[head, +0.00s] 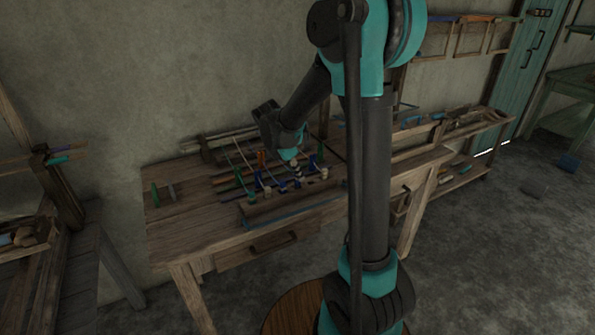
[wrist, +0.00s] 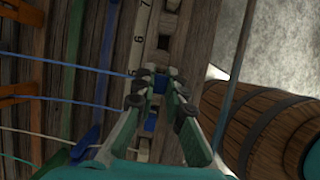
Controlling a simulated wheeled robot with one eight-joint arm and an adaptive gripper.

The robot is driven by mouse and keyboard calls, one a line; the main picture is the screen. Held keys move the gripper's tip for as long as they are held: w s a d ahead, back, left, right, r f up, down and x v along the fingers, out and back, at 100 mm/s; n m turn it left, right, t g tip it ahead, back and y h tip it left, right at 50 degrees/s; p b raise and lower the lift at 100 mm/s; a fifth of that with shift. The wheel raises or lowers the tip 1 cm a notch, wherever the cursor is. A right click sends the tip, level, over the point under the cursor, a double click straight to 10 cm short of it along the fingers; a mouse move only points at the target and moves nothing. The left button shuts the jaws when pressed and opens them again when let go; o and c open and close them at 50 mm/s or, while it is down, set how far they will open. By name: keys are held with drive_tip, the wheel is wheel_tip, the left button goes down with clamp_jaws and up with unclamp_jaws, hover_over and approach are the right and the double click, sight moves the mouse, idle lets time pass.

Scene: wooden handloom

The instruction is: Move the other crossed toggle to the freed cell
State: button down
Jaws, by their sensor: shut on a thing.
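My gripper (wrist: 159,88) is shut on a blue toggle (wrist: 160,84), which shows between its fingertips over a numbered wooden rail (wrist: 139,42). A dark, square empty cell (wrist: 163,43) lies above the held toggle in the wrist view. Another blue toggle (wrist: 150,122) sits below it, between the fingers. A blue cord (wrist: 100,70) runs from the left towards the held toggle. Whether the held toggle is seated or lifted cannot be told. In the head view my gripper (head: 290,158) points down at the row of small toggles on the bench; its fingertips are too small to read.
The wooden bench (head: 185,222) has bare room at its left, near a green upright peg (head: 155,194). Several coloured strips, including an orange one (wrist: 20,90), lie left of the rail. A dark-banded wooden barrel (wrist: 265,125) stands on the right in the wrist view.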

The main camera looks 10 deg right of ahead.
drive_tip(key=shift+f, duration=1.2)
drive_tip(key=c, duration=1.5)
unclamp_jaws()
drive_tip(key=v, duration=1.2)
